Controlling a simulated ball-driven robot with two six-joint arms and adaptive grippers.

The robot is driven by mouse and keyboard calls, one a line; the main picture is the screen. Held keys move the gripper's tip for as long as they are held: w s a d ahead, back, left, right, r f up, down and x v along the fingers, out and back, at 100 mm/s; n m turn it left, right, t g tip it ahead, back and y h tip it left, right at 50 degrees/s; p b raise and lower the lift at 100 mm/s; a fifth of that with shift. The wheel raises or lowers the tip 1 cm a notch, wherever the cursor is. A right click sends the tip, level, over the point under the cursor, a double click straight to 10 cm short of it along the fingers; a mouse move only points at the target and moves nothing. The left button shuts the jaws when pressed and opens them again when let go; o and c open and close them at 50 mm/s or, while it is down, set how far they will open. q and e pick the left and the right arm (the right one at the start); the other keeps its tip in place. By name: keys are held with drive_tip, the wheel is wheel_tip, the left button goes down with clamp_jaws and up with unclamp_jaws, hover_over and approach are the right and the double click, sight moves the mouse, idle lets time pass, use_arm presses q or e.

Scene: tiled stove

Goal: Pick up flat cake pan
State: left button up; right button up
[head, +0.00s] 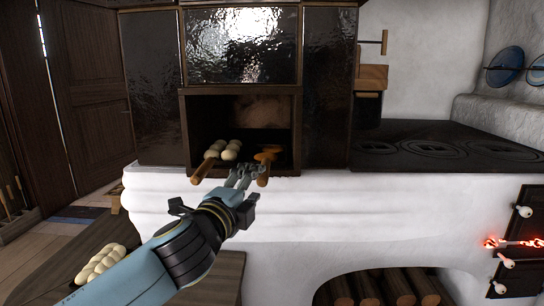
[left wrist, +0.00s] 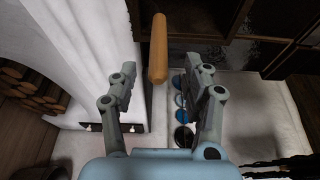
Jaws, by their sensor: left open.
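In the oven opening in the head view, orange-brown flat cakes (head: 267,153) lie at the right, apparently on a dark flat pan whose body I cannot make out. A wooden handle (head: 263,176) sticks out in front of them. My left gripper (head: 246,172) is open just left of this handle, at the oven's front edge. In the left wrist view a wooden handle (left wrist: 158,50) stands upright in the gap between the fingers of my left gripper (left wrist: 160,80), mostly beyond their tips. It does not look gripped. My right gripper is not in view.
A second wooden handle (head: 203,170) sticks out at the left, with pale dough balls (head: 226,149) behind it. The oven's frame (head: 298,130) bounds the opening. The black stove top (head: 440,140) is at the right. A red glow (head: 505,243) shows at the lower stove doors.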

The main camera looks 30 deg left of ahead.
sight(264, 176)
use_arm(q)
drive_tip(key=shift+x, duration=2.8)
drive_tip(key=shift+d+f, duration=0.15)
drive_tip(key=shift+d, duration=0.1)
clamp_jaws()
